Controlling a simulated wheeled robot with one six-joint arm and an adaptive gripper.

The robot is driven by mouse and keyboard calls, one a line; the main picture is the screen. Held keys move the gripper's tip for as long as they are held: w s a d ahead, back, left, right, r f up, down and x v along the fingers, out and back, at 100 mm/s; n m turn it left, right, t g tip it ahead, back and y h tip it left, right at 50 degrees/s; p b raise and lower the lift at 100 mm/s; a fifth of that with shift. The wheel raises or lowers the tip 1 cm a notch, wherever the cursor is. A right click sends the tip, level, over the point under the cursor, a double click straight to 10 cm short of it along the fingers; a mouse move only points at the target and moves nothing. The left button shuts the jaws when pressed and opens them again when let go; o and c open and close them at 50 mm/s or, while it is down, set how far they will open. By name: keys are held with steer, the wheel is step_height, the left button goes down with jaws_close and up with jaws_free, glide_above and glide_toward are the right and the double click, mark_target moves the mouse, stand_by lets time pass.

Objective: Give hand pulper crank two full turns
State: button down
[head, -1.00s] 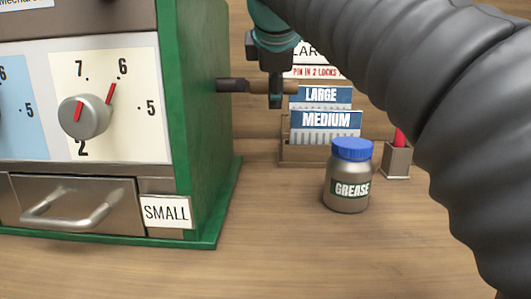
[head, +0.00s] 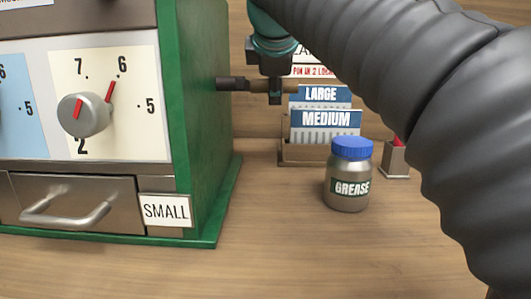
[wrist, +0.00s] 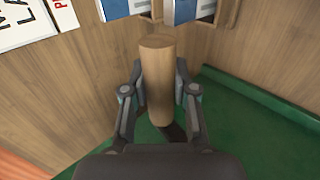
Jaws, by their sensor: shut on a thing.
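The pulper is a green cabinet (head: 205,120) at the left of the head view. A dark crank shaft (head: 232,84) sticks out of its right side. The crank's wooden handle (wrist: 157,80) stands between the fingers in the wrist view. My gripper (wrist: 157,92) is shut on this handle, one finger on each side. In the head view my gripper (head: 274,95) is at the shaft's outer end, with most of the handle hidden behind it. A dark part of the crank shows below the handle in the wrist view.
A grease jar (head: 348,178) with a blue lid stands on the wooden table right of the cabinet. A rack with LARGE (head: 321,94) and MEDIUM (head: 325,120) plates stands behind it. A small holder (head: 396,160) with a red item is at right. The front table is clear.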

steer(key=shift+r, duration=0.1)
step_height(320, 180, up, 3)
steer(key=p, duration=0.3)
steer(key=shift+r+p, duration=0.2)
steer(key=shift+p, duration=0.2)
steer(key=shift+s+r, duration=0.15)
steer(key=shift+s+r+p, duration=0.2)
steer(key=shift+r+p, duration=0.35)
steer(key=shift+s+r+p, duration=0.2)
steer(key=shift+r+p, duration=0.35)
steer(key=shift+s+r+b, duration=0.3)
steer(key=shift+s+r, duration=0.15)
steer(key=shift+r, duration=0.05)
